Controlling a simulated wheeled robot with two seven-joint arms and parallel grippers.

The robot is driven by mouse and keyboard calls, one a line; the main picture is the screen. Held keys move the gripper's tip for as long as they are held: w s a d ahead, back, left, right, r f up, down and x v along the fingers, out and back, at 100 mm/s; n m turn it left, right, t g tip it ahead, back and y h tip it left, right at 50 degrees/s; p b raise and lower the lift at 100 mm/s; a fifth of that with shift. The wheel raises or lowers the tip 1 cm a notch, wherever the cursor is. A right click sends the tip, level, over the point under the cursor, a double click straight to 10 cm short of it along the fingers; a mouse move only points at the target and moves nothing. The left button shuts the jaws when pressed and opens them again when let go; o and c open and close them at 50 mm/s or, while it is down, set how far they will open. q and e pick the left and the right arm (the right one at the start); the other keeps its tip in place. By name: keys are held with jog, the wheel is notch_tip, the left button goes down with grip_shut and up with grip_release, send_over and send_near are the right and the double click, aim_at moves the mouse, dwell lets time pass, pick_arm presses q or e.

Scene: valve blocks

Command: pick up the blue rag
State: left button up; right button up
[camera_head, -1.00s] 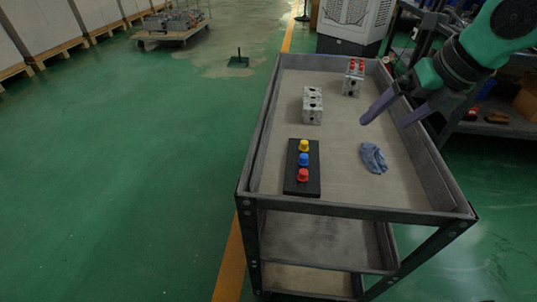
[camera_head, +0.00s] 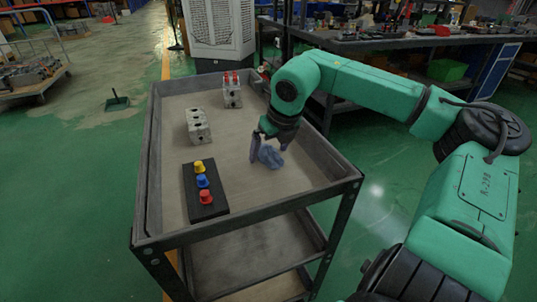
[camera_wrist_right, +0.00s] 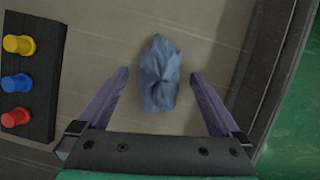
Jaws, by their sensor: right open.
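The blue rag (camera_head: 270,157) lies crumpled on the trolley's top tray (camera_head: 238,190). My right gripper (camera_head: 262,160) is low over the tray at the rag, pointing down. In the right wrist view the rag (camera_wrist_right: 160,74) shows between and just beyond the two purple fingertips of my right gripper (camera_wrist_right: 159,74). The fingers are open, one on each side, with gaps to the rag. Part of the rag is hidden by a finger in the head view. My left gripper is not in view.
A black board (camera_head: 205,191) with yellow, blue and red buttons lies left of the rag. A grey valve block (camera_head: 198,126) and another block with red caps (camera_head: 232,91) stand farther back. The tray has raised walls; its right wall (camera_head: 318,150) is near my arm.

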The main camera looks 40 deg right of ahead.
aim_at(270, 147)
jog(key=shift+r, duration=0.1)
jog(key=c, duration=1.3)
jog(key=shift+c, duration=0.2)
jog(key=shift+r, duration=0.1)
jog(key=shift+r, duration=0.3)
notch_tip(270, 147, up, 19)
jog(key=p, duration=0.4)
jog(key=shift+r+p, duration=0.15)
jog(key=shift+p, duration=0.25)
jog(key=o, duration=0.8)
jog(key=c, duration=0.7)
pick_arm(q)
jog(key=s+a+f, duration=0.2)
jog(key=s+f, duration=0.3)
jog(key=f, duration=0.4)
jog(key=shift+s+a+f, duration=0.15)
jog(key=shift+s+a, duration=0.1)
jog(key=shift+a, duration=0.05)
pick_arm(e)
jog(key=shift+o, duration=0.2)
